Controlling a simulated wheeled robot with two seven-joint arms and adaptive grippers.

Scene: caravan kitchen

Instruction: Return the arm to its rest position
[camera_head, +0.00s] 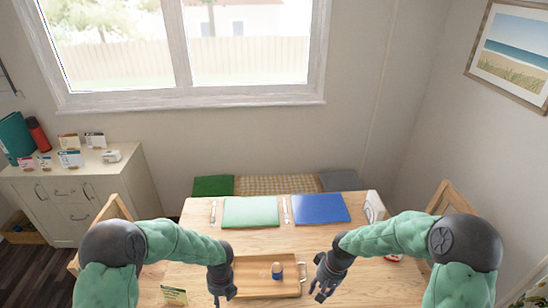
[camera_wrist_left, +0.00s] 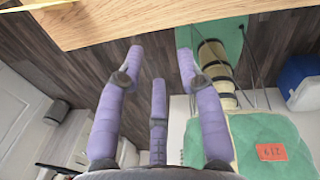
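My left gripper (camera_head: 222,296) hangs at the left edge of the wooden tray on the table, fingers pointing down. In the left wrist view its purple fingers (camera_wrist_left: 160,62) are spread with nothing between them, with dark floor and a table edge (camera_wrist_left: 130,20) beyond. My right gripper (camera_head: 320,290) is past the tray's right end, over the table. Its dark fingers look spread and I see nothing held. Both my green arms are bent inward over the near part of the table.
The wooden tray (camera_head: 250,290) holds a small blue and white jar (camera_head: 277,271). Green (camera_head: 250,212) and blue (camera_head: 320,209) mats lie behind, with cutlery beside them. A small card (camera_head: 174,295) stands at front left. Chairs (camera_head: 113,208) flank the table.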

